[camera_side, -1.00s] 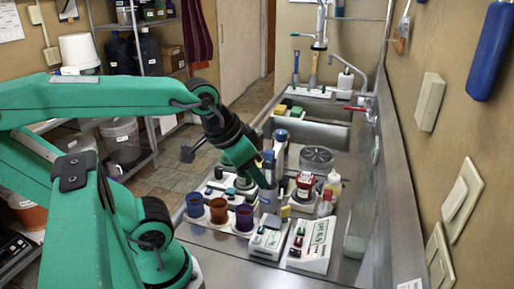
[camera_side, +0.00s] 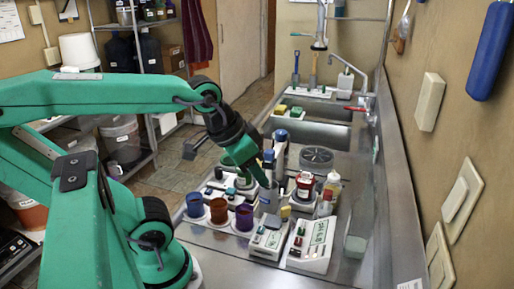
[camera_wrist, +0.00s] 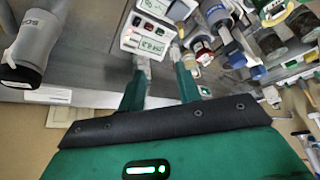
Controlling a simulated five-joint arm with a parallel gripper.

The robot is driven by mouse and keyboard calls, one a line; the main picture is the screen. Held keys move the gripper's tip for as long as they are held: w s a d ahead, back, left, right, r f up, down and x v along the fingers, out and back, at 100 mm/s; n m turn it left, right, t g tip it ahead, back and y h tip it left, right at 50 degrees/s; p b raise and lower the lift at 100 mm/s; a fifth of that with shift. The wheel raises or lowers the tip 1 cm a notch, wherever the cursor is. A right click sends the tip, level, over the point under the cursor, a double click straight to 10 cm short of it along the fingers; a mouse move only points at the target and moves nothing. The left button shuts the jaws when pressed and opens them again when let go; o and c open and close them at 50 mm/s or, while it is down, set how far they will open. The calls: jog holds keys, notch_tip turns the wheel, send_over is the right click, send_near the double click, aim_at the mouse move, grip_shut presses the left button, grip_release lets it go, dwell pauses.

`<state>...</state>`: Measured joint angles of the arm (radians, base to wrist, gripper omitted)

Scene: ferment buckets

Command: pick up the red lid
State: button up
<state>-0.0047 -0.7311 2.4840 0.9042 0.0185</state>
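Blue, orange and purple cups (camera_side: 219,210) stand in a row at left. White devices with displays (camera_side: 312,243) sit in front. A bottle (camera_side: 332,183) stands close right of the red-topped container. The steel counter (camera_side: 225,262) is bare at the front; a wall bounds the right.

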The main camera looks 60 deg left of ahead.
jog(key=w+a+r+m+g, duration=0.2)
jog(key=w, duration=0.4)
jog(key=m+g, duration=0.3)
jog(key=m, duration=0.4)
send_over(306, 177)
notch_tip(306, 177, down, 8)
jog(key=shift+w+a+f+g, duration=0.1)
jog(key=shift+a+f+g, duration=0.2)
jog(key=shift+f, duration=0.1)
jog(key=shift+d+f, duration=0.1)
jog(key=shift+f, duration=1.2)
jog(key=shift+f, duration=0.1)
jog(key=shift+f, duration=2.5)
